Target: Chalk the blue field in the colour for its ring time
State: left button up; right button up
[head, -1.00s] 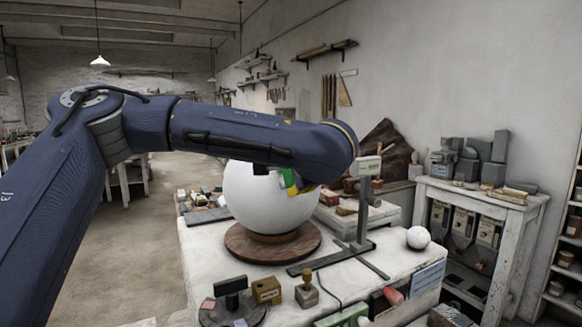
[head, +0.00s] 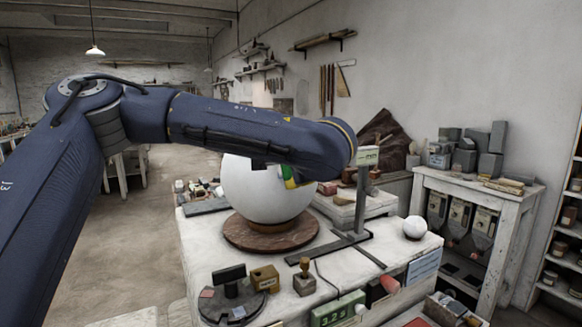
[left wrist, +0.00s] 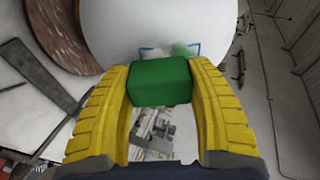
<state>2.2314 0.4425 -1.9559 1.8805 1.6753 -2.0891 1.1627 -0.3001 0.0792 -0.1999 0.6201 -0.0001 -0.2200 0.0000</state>
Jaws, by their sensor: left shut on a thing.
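A large white plaster sphere (head: 255,197) stands on a round brown turntable (head: 241,238) on the white bench. My left gripper (head: 291,178) is at the sphere's right side, mostly hidden behind my forearm. In the left wrist view its yellow fingers (left wrist: 160,76) are shut on a green chalk block (left wrist: 160,82). The block's far end is at the sphere, by a blue-outlined field (left wrist: 148,51). A soft green smear (left wrist: 184,50) shows inside the field. The block hides the field's lower part. I cannot tell whether block and sphere touch. My right gripper is not in view.
A stand with a label plate (head: 365,156) rises right of the sphere. A small white ball (head: 416,227) sits on the bench's right. In front are a green numbered display (head: 338,309), a wooden-handled stamp (head: 304,280) and a dark round holder (head: 232,301).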

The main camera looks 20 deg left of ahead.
pick_arm(q)
jog(key=shift+w+a+f, duration=0.15)
jog(key=shift+w+a, duration=0.1)
jog(key=shift+w, duration=0.1)
jog(key=shift+f, duration=0.15)
jog(key=shift+s+d+f, duration=0.25)
jog(key=shift+d+f, duration=0.1)
jog(key=shift+f, duration=0.4)
jog(key=shift+w+a+r, duration=0.15)
jog(key=shift+a+r, duration=0.05)
jog(key=shift+r, duration=0.4)
jog(key=shift+w+a+r, duration=0.15)
jog(key=shift+a+r, duration=0.1)
jog(key=shift+r, duration=0.3)
jog(key=shift+w+a+r, duration=0.15)
jog(key=shift+a+r, duration=0.05)
jog(key=shift+r, duration=0.4)
jog(key=shift+s+d+f, duration=0.15)
jog(key=shift+d+f, duration=0.05)
jog(key=shift+f, duration=0.4)
jog(key=shift+s+d+f, duration=0.15)
jog(key=shift+d+f, duration=0.1)
jog(key=shift+f, duration=0.3)
jog(key=shift+s+d+f, duration=0.15)
jog(key=shift+d+f, duration=0.05)
jog(key=shift+f, duration=0.4)
jog(key=shift+a+r, duration=0.1)
jog(key=shift+r, duration=0.05)
